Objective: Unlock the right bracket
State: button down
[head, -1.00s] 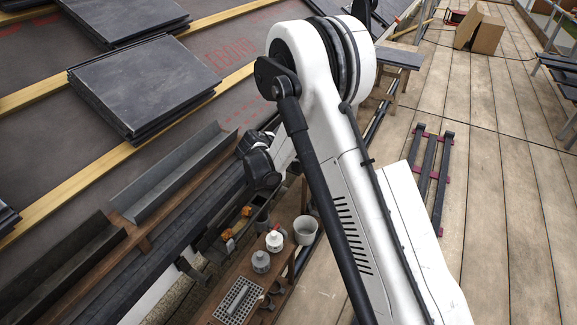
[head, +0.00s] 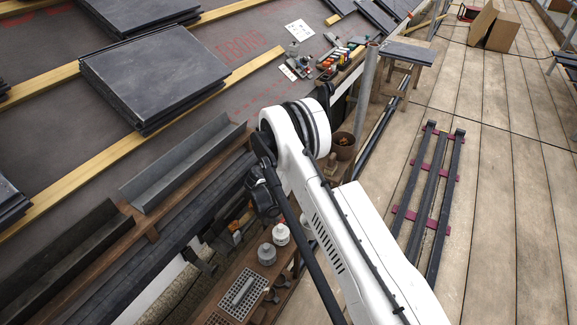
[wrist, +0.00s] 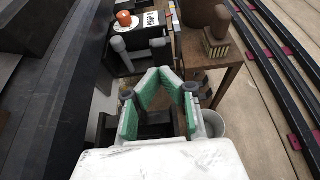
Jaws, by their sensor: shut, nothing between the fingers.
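My gripper (wrist: 163,82) shows in the wrist view with its two green-lined fingers close together at the tips, shut and empty. Just beyond the tips are dark bracket parts with a grey round-headed peg (wrist: 158,44) and a second grey peg (wrist: 119,46) to its left. I cannot tell for sure which part is the right bracket or its lock. An orange knob (wrist: 124,18) and a white label (wrist: 151,19) lie farther off.
A wooden bench (wrist: 229,72) with a brush (wrist: 216,35) is at the right in the wrist view, with a white cup (wrist: 214,124) near the fingers. In the head view, a grey gutter length (head: 180,165) lies at left; black rails (head: 428,190) lie on the deck.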

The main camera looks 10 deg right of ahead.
jog(key=b+x, duration=0.1)
jog(key=x, duration=0.5)
jog(key=shift+w+d+b, duration=0.15)
jog(key=shift+w+b, duration=0.05)
jog(key=shift+b, duration=0.2)
jog(key=shift+r+g+y+p, duration=0.1)
jog(key=shift+g+y+p, duration=0.2)
jog(key=shift+g, duration=0.2)
